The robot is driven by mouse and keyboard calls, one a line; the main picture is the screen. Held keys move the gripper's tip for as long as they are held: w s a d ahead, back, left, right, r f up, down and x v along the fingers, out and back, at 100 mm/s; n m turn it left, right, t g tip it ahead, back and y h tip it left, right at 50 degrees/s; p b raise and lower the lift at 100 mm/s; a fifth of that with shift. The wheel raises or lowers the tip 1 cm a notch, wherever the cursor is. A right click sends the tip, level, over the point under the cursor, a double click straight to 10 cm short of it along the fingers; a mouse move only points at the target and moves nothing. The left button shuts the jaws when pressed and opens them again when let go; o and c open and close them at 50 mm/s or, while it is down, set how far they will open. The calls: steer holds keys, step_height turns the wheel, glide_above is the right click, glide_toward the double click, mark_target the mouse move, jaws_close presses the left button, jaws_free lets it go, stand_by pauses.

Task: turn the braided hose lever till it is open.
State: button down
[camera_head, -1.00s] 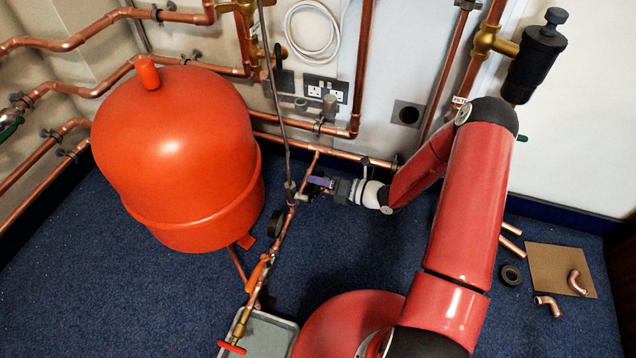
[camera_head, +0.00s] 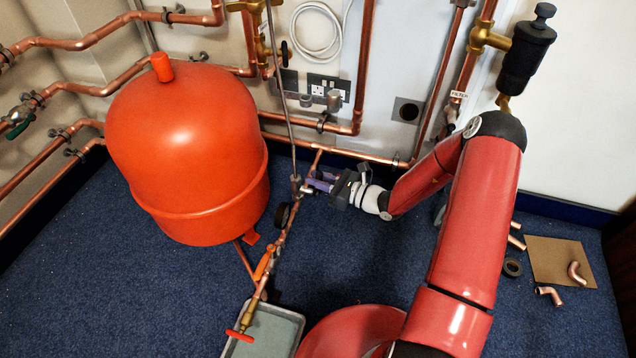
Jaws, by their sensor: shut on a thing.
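The braided hose (camera_head: 285,100) is a thin grey line that runs down from the wall pipework to a small valve (camera_head: 296,187) on the copper pipe beside the red vessel. The braided hose lever (camera_head: 318,185) is purple and sticks out to the right of this valve. My gripper (camera_head: 321,187) reaches in from the right and is shut on the lever. The fingers hide part of the lever, so its exact angle to the pipe is hard to tell.
The large red vessel (camera_head: 190,150) stands close at left. An orange lever (camera_head: 263,264) and a red handle (camera_head: 239,335) sit lower on the same pipe, above a grey tray (camera_head: 285,325). Copper fittings (camera_head: 549,295) lie at right.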

steer(key=shift+s+f+n, duration=0.1)
steer(key=shift+s+n, duration=0.15)
steer(key=shift+n, duration=0.25)
steer(key=shift+a, duration=0.1)
steer(key=c, duration=1.4)
jaws_free()
steer(key=v, duration=0.8)
steer(key=shift+f+p, duration=0.1)
steer(key=shift+p, duration=0.25)
